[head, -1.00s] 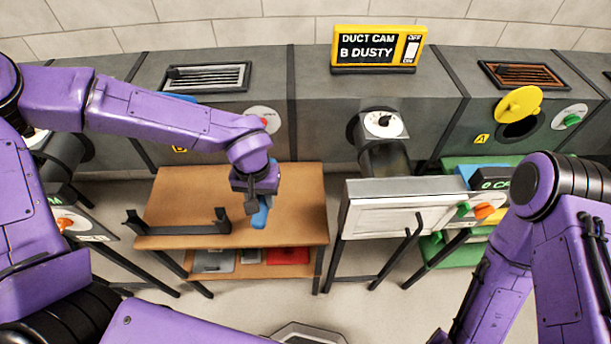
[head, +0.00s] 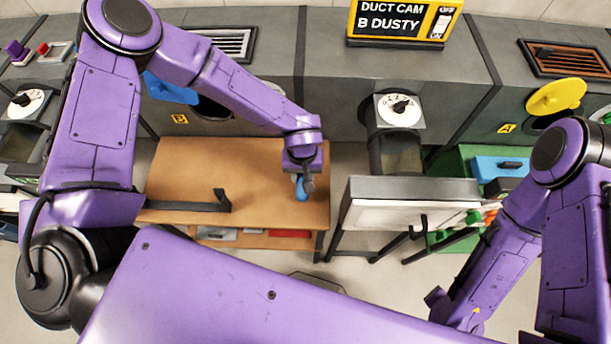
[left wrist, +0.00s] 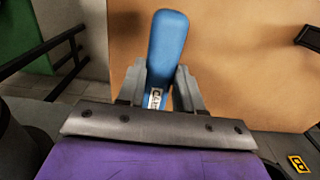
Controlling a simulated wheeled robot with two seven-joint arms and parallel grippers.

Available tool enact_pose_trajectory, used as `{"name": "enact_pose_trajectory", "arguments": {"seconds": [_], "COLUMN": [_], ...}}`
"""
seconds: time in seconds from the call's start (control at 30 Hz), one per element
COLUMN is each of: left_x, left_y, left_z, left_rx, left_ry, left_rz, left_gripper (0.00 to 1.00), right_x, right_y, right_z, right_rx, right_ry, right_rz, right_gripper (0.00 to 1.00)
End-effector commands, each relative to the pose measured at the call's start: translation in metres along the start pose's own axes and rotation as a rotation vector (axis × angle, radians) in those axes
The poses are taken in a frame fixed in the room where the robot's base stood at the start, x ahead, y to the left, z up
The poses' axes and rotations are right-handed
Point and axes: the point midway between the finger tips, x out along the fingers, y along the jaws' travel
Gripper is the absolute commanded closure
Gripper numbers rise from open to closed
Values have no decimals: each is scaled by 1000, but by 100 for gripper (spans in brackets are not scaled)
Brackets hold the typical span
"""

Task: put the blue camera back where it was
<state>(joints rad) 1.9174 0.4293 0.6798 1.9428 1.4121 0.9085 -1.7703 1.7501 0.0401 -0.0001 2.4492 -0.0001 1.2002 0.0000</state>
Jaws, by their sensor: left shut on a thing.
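The blue camera (left wrist: 168,50) is a rounded blue body with a small white label, seen in the left wrist view between the two fingers. My left gripper (left wrist: 160,88) is shut on it. In the head view my left gripper (head: 301,178) is over the right part of the brown wooden table (head: 180,170), with the blue camera (head: 301,190) below its fingers. I cannot tell whether the camera touches the tabletop. My right gripper (head: 440,303) shows only in part at the lower right, away from the table, and its fingers are not clear.
A black bracket (head: 190,205) stands along the table's front edge. A yellow sign (head: 403,20) reads "DUCT CAM B DUSTY". A duct opening with a blue cover (head: 171,90) is behind the table. A white-topped stand (head: 410,205) is to the right. The table's middle is clear.

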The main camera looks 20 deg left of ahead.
Motion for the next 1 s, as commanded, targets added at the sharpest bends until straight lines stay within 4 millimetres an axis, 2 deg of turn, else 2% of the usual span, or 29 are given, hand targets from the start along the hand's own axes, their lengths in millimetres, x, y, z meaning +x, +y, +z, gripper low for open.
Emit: {"name": "enact_pose_trajectory", "arguments": {"seconds": [0.13, 0.3, 0.63, 0.67, 0.7, 0.73, 1.0], "left_x": [14, 39, 46, 45, 45, 45, 44], "left_y": [7, 7, 6, 6, 6, 6, 6], "left_z": [-9, -9, -9, -9, -9, -9, -9], "left_rx": [-1, -1, -1, -1, -1, -1, -1], "left_ry": [-1, -1, 1, 1, 1, 1, 1], "left_rz": [-1, -1, 0, 0, 0, 0, 0], "left_gripper": [100, 100, 100, 58, 45, 39, 39], "right_x": [-4, -15, -11, -12, -12, -12, -12], "right_y": [0, 2, 1, 1, 1, 1, 1], "right_z": [-1, -6, -4, -4, -5, -5, -5], "right_rx": [0, 0, 0, 0, 0, -1, -1], "right_ry": [-1, -1, -1, -1, -1, -1, -1], "right_rz": [0, 0, 0, 0, 0, 0, 0], "right_gripper": [46, 46, 46, 46, 46, 46, 46]}}
